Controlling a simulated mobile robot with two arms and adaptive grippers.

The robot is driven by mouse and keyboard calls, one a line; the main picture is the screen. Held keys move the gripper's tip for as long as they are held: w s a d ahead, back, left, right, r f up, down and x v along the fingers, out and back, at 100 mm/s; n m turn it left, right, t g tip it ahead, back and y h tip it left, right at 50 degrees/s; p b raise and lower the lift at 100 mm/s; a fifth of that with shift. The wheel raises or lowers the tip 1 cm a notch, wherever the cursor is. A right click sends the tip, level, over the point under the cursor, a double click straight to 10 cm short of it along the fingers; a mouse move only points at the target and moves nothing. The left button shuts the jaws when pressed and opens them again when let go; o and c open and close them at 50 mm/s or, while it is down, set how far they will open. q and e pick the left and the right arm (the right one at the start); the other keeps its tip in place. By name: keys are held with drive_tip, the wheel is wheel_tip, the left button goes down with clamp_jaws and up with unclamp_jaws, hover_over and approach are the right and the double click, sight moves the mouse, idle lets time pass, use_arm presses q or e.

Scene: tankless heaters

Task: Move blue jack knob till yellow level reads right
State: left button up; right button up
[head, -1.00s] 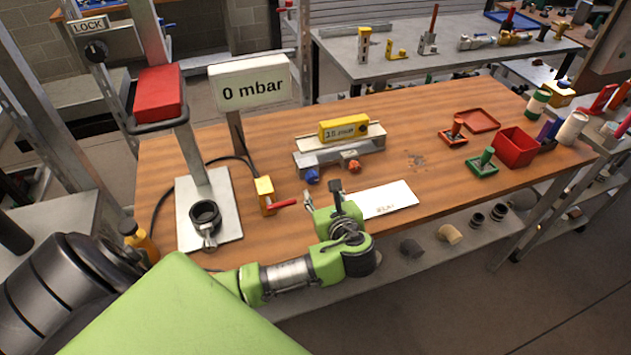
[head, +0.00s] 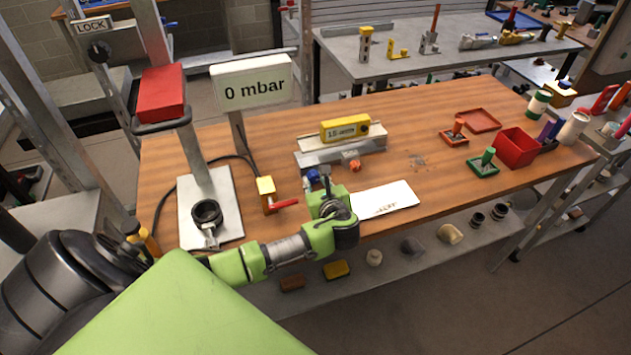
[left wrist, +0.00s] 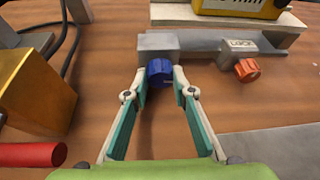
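The blue jack knob (head: 313,176) is on the front left of a grey metal jack block; it shows clearly in the left wrist view (left wrist: 159,72). The yellow level (head: 345,130) lies on the grey bar on top, and its small display is too blurred to read surely. My left gripper (head: 325,178) is at the blue knob. In the left wrist view its two fingertips (left wrist: 160,78) stand apart on either side of the knob, and I cannot tell whether they touch it. My right gripper is not in view.
An orange knob (left wrist: 247,69) beside a LOCK label sits right of the blue one. A yellow block with a red lever (head: 267,194) stands left of my gripper. A white sheet (head: 385,198) lies right. A "0 mbar" display (head: 252,90) stands behind left.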

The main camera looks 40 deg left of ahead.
use_arm(q)
drive_tip(key=shift+r+m+g+p, duration=0.4)
drive_tip(key=shift+m+p, duration=0.2)
drive_tip(key=shift+p, duration=1.1)
drive_tip(key=shift+w+f+m+g+y+p, duration=0.1)
drive_tip(key=shift+f+m+g+y+p, duration=0.25)
drive_tip(key=shift+p, duration=0.25)
drive_tip(key=o, duration=1.1)
drive_tip(key=shift+d, duration=0.15)
drive_tip(key=v, duration=1.2)
drive_tip(key=shift+f, duration=0.1)
drive_tip(key=shift+f, duration=0.1)
